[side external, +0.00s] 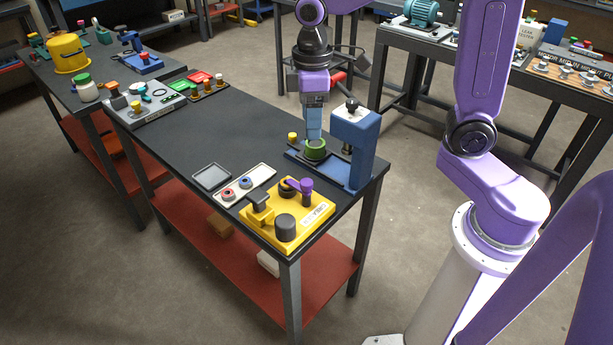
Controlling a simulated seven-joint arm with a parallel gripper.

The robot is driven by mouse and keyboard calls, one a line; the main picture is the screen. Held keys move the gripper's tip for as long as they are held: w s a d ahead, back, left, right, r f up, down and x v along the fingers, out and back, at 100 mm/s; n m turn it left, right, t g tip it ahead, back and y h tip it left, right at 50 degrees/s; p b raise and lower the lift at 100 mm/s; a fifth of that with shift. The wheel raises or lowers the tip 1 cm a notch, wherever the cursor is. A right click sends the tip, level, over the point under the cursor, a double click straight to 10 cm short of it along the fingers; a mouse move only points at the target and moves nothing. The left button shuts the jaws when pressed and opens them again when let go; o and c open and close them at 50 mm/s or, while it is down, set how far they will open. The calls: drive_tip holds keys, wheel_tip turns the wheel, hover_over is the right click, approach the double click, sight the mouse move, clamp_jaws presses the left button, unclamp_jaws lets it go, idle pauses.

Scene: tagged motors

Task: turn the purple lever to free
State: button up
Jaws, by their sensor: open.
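The purple lever (305,188) is on top of a yellow unit (262,229) at the near right end of the dark workbench. It has an upright purple knob and a short arm reaching left towards a dark pivot. Its free mark cannot be read from here. My gripper (314,139) points down behind the yellow unit, above a green ring-shaped part (316,149) at the foot of a blue press (360,150). My gripper is apart from the lever. It is open, but the fingers overlap in this view and I cannot tell whether they touch the green part.
The blue press stands close right of my gripper. Black knobs (285,228) rise from the yellow unit near the lever. A white tray (244,185) with two ringed buttons and a grey pad (211,177) lie left. The middle of the bench (235,130) is clear.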

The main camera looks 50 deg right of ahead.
sight(307, 182)
drive_tip(key=f, duration=0.5)
drive_tip(key=w+f, duration=0.1)
drive_tip(key=f, duration=1.1)
drive_tip(key=shift+w+d+f, duration=0.15)
drive_tip(key=shift+w+d, duration=0.15)
drive_tip(key=shift+w, duration=0.1)
drive_tip(key=c, duration=1)
